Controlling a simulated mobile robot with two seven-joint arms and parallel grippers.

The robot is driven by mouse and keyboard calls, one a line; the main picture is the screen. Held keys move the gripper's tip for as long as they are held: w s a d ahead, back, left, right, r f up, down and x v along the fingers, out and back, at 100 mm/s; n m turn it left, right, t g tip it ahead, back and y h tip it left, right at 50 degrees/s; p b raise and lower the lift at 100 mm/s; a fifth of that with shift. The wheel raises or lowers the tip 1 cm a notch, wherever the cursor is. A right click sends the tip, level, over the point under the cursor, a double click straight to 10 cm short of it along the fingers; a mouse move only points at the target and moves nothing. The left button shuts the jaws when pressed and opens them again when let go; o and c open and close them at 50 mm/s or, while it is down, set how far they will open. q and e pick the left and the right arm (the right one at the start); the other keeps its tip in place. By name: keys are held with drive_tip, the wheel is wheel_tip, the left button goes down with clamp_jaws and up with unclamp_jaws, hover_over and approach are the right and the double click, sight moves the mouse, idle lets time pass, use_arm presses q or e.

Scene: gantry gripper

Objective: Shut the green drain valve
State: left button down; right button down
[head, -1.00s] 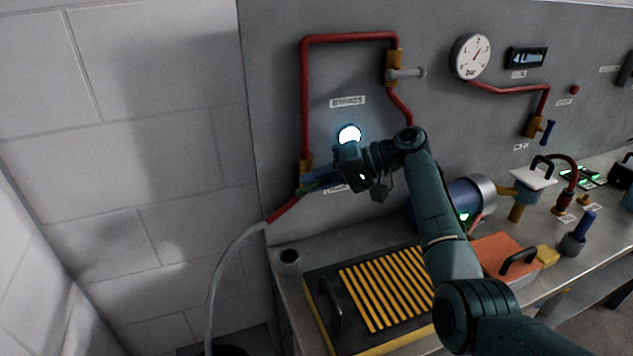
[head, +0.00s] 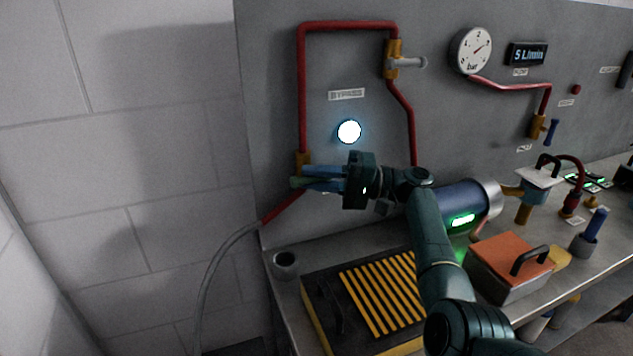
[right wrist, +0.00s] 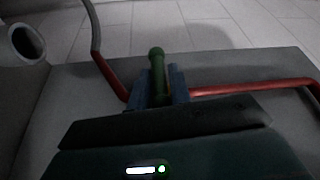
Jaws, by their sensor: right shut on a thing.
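The green drain valve's handle (right wrist: 157,68) lies between the two blue fingers of my right gripper (right wrist: 160,85) in the right wrist view, its round end sticking out past them. In the head view my right gripper (head: 318,182) reaches left across the panel, shut on the green handle (head: 296,182). The rest of the valve is hidden behind the gripper. My left gripper is not in view.
A glowing white lamp (head: 349,132) sits above the gripper. A second brass valve with a grey handle (head: 412,62) is higher right. Below are a yellow-slatted black box (head: 383,295), a grey cup (head: 285,263) and an orange-lidded box (head: 510,255). A hose (head: 208,290) hangs at left.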

idle(0.3)
drive_tip(key=c, duration=1.4)
unclamp_jaws()
drive_tip(key=d+f+b, duration=0.1)
drive_tip(key=d+b, duration=0.2)
drive_tip(key=d, duration=1)
drive_tip(key=shift+s, duration=0.45)
drive_tip(key=shift+f, duration=0.1)
